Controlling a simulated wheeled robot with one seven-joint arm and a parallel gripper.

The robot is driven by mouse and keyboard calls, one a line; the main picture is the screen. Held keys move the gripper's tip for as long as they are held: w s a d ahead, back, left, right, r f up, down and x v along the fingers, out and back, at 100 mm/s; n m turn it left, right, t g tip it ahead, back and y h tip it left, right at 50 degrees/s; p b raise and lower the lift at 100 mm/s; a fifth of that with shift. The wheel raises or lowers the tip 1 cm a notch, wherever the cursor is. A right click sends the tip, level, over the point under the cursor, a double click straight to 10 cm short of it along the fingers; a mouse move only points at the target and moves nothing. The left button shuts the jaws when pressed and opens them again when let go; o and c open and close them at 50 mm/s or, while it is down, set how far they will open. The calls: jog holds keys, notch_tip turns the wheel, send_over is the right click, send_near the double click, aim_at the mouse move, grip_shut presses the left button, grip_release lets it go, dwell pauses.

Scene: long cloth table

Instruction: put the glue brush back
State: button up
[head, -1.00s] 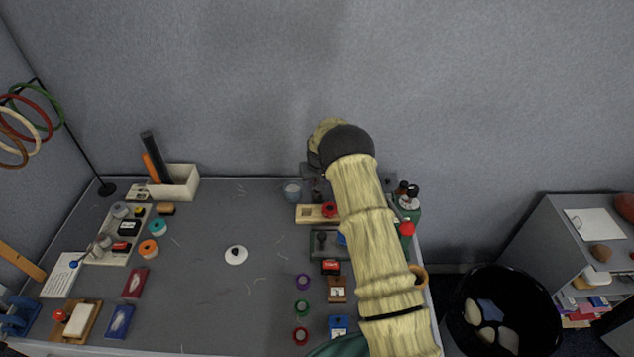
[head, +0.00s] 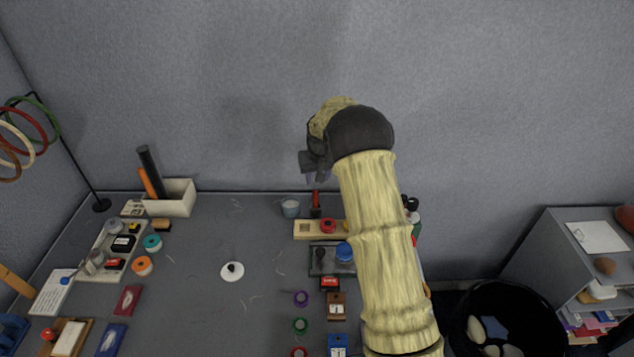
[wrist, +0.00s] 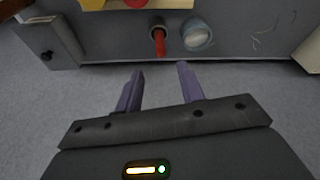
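A red-handled tool, which looks like the glue brush (head: 316,201), stands near the back edge of the table. In the wrist view the red handle (wrist: 159,44) sticks up from a small dark round holder (wrist: 157,23); its lower end is hidden inside. A translucent grey cup (head: 291,208) stands beside it and also shows in the wrist view (wrist: 197,36). My gripper (wrist: 160,70) is open, its two fingers apart with nothing between them. In the head view my gripper (head: 311,170) is above the red handle, clear of it.
A wooden block with a red knob (head: 306,230) lies just in front of the brush. Stamps and tape rolls (head: 300,298) stand along the right side. A white box with rods (head: 178,199) is at the back left. The table's middle is mostly clear around a white disc (head: 232,271).

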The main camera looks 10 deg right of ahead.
dwell(0.5)
jog(key=s+r, duration=0.3)
jog(key=s, duration=1.5)
jog(key=s+r, duration=0.4)
jog(key=s, duration=1.4)
jog(key=shift+r+g, duration=0.2)
jog(key=shift+g, duration=0.1)
